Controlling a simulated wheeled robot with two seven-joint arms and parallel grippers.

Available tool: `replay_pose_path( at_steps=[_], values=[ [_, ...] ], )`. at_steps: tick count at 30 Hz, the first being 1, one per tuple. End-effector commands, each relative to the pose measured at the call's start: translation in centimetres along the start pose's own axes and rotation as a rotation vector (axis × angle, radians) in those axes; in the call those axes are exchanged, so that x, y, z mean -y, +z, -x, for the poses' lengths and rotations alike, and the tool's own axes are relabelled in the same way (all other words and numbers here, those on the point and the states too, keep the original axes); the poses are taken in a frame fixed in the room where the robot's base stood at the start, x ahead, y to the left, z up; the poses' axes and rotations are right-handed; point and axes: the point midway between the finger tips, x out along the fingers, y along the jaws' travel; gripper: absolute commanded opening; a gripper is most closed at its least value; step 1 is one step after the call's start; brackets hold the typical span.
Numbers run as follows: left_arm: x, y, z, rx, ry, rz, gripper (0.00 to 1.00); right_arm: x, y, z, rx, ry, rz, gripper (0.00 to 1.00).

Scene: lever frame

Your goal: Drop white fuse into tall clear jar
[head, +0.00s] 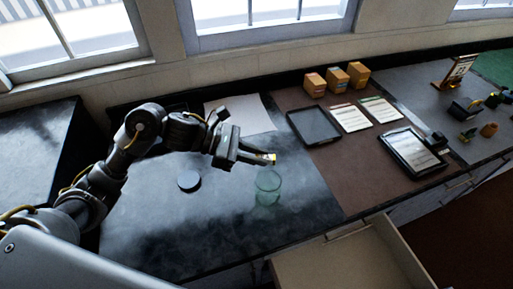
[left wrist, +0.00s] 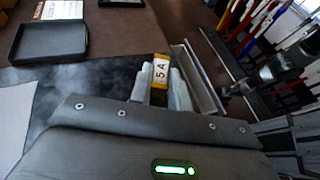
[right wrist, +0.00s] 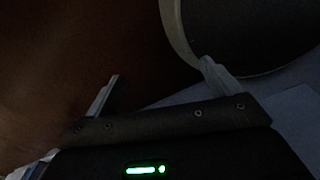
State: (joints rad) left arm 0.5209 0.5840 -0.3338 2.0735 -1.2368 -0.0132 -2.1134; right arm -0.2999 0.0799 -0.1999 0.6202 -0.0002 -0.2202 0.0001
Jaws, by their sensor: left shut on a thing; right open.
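The tall clear jar (head: 268,188) stands upright on the dark bench top, greenish and see-through. My left gripper (head: 262,158) is shut on the white fuse (left wrist: 160,72), which has orange-yellow ends and the print "5 A". In the head view the fuse (head: 271,158) shows small at the fingertips, just above the jar's rim in the picture; whether it is directly over the opening I cannot tell. The jar is not clearly seen in the left wrist view. My right gripper (right wrist: 160,86) is open and empty in its dark wrist view, and out of the head view.
A dark round disc (head: 189,180) lies on the bench left of the jar. A black tray (head: 314,126), printed cards (head: 350,117), a tablet-like panel (head: 412,152) and small orange boxes (head: 337,79) are on the brown section. An open drawer (head: 345,262) juts out in front.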

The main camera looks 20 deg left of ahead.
Motion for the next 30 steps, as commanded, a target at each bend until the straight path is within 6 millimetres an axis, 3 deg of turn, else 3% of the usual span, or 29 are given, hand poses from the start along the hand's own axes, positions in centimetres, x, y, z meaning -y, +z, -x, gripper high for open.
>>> replay_pose_path(
  at_steps=[14,15,20,30],
  values=[
    [-0.02,-1.15,-0.45,0.0,0.001,-0.001,0.0,0.06,0.02,-0.3,0.0,-0.001,-0.001,0.89],
    [-0.02,-1.14,-0.45,0.0,0.001,-0.001,0.21,0.06,0.02,-0.3,0.0,-0.001,-0.001,0.89],
    [-0.02,-1.13,-0.45,0.0,0.001,-0.001,0.42,0.06,0.02,-0.3,0.0,-0.001,0.0,0.89],
    [-0.05,-1.23,-0.17,-0.001,0.002,-0.002,0.44,0.06,0.04,-0.53,0.0,0.0,0.0,0.89]
  ],
)
